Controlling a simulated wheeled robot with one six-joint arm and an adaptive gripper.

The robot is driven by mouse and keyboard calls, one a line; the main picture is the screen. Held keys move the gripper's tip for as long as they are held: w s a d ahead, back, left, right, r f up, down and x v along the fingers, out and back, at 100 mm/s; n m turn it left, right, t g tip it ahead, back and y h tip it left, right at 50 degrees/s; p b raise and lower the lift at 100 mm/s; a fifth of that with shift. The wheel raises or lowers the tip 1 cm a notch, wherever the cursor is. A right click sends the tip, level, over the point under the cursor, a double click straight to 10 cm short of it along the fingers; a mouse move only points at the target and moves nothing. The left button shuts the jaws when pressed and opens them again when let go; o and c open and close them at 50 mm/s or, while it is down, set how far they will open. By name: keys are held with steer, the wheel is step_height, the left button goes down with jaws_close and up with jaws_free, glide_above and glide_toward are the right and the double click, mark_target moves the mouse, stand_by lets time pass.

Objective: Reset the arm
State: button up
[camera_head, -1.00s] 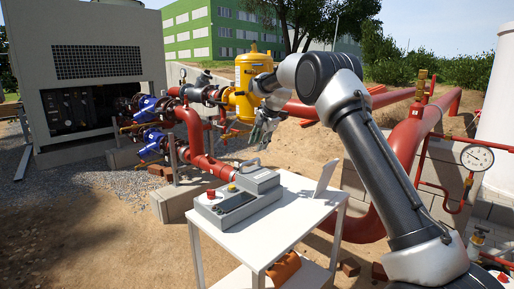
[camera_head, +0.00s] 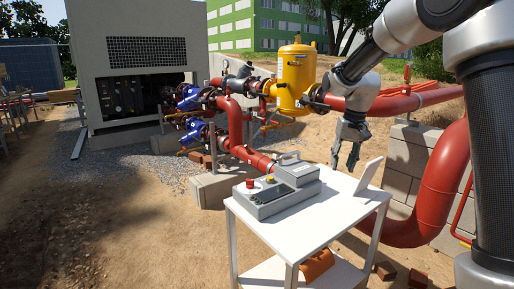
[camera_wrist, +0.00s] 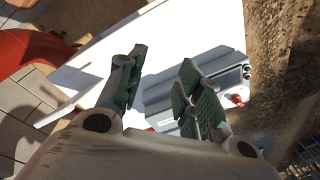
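My gripper (camera_head: 346,158) hangs from my arm above the back right of the white table (camera_head: 318,217), fingers pointing down. The table top lies below. My arm comes in from the upper right of the head view and bends down to the gripper.
A grey control box (camera_head: 275,195) with a red button stands on the table, left of my gripper. A white upright panel (camera_head: 368,174) is at its right. Thick red pipes (camera_head: 425,205) and a yellow tank (camera_head: 296,80) stand behind. Open dirt ground lies at left.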

steer(key=s+d+r+t, duration=0.1)
steer(key=s+d+r, duration=0.2)
steer(key=s, duration=1.3)
steer(key=s+d+r+n+t+h, duration=0.1)
steer(key=s+d, duration=0.5)
steer(key=s, duration=1)
step_height(320, 180, up, 3)
steer(key=shift+s+f+t, duration=0.15)
steer(key=shift+s+t, duration=0.05)
steer(key=shift+t, duration=0.5)
steer(key=shift+d, duration=0.1)
